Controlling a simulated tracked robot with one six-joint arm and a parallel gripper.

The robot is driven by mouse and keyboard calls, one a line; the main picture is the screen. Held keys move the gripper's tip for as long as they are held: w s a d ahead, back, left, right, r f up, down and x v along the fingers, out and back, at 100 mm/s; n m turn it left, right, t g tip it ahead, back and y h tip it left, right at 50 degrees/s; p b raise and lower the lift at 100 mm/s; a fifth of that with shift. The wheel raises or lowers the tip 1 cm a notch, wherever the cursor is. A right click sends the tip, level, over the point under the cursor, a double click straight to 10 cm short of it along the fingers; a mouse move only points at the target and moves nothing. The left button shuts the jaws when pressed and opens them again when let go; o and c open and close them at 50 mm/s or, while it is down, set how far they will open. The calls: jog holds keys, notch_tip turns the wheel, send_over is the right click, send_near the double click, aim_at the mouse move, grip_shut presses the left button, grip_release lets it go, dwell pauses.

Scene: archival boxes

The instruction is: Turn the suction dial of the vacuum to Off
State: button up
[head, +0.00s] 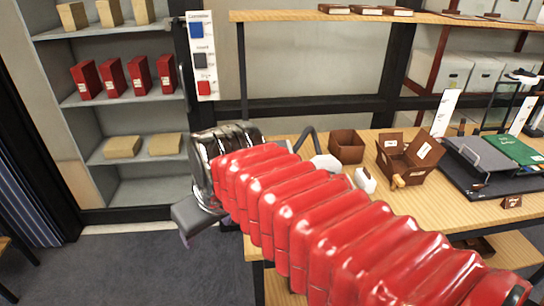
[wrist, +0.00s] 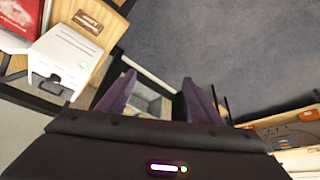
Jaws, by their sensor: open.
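A white box-shaped unit (wrist: 72,52), which looks like the vacuum, is at the upper left in the wrist view. Its near face has a grey panel with a small dark round feature that may be the dial; its setting cannot be read. In the head view a white piece (head: 325,163) beside a dark hose (head: 308,138) shows on the table, partly hidden by my red arm. My gripper (wrist: 158,77) is open and empty, its purple fingers apart, to the right of the white unit and pointing toward the floor. In the head view only part of it shows, left of the table.
The wooden table (head: 283,235) also carries a brown box (head: 347,146), an open divided brown box (head: 409,157) and a dark tray with a green folder (head: 513,148). A grey shelf (head: 125,103) with red boxes stands behind at left. Grey floor (head: 140,262) is free left of the table.

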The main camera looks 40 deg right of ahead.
jog(key=w+d+r, duration=0.3)
jog(key=w+d, duration=0.4)
jog(key=w+d+n, duration=0.1)
jog(key=w+d, duration=0.3)
jog(key=d, duration=1)
jog(key=w+d+n+y, duration=0.1)
jog(key=w+d, duration=0.3)
jog(key=d, duration=1)
jog(key=shift+d+g, duration=0.3)
jog(key=shift+d, duration=0.1)
jog(key=shift+f, duration=0.15)
jog(key=x, duration=1.3)
jog(key=shift+w+a+f, duration=0.1)
jog(key=shift+f, duration=0.25)
jog(key=shift+c, duration=0.7)
jog(key=c, duration=0.9)
